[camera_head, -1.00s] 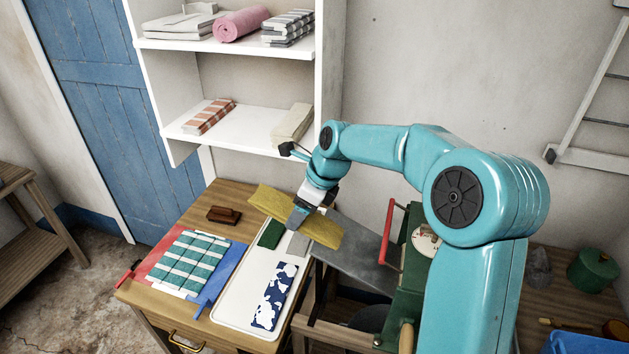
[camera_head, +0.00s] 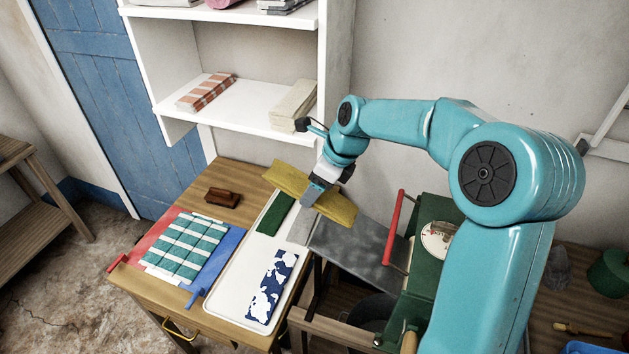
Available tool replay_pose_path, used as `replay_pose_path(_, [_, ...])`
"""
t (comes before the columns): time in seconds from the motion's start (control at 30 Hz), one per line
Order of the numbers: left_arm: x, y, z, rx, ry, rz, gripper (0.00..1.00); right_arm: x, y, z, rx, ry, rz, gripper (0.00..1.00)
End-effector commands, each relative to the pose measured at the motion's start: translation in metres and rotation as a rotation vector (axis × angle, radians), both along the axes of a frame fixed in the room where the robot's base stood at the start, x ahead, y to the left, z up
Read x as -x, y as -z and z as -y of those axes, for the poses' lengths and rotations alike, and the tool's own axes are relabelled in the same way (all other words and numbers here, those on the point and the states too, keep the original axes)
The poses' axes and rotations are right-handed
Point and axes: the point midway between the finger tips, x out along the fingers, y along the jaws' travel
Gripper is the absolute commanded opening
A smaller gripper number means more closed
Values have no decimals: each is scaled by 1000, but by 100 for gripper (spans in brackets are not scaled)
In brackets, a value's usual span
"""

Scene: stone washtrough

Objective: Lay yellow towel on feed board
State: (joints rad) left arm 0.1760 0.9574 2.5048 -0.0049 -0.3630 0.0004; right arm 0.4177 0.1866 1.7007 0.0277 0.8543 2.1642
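The yellow towel (camera_head: 282,180) is a folded strip held over the back of the table, near the upper left edge of the feed board. My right gripper (camera_head: 312,193) is shut on its middle, and both ends stick out to the sides. The feed board (camera_head: 350,249) is a bare grey sloping plate in front of a green machine (camera_head: 441,210) with a red bar. The towel's right end overlaps the board's upper edge in the picture; I cannot tell whether they touch. My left gripper is not in view.
A white tray (camera_head: 224,302) holds a green cloth (camera_head: 276,214) and a blue-and-white cloth (camera_head: 271,287). Left of it are a striped teal cloth (camera_head: 187,247) on red and blue boards and a brown brush (camera_head: 223,197). A white shelf (camera_head: 236,104) stands behind.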

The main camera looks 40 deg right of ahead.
Motion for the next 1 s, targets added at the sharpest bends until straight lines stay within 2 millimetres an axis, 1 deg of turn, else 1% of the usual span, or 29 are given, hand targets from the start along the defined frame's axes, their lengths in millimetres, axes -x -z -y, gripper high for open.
replay_pose_path(0.03, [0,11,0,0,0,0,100,2,10,2,1,2,3,26])
replay_pose_path(0.5, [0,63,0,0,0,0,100,21,54,14,0,4,2,26])
replay_pose_path(0.57, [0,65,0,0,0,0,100,25,56,17,2,4,2,26])
replay_pose_path(1.0, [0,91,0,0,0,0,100,61,82,37,1,5,2,26])
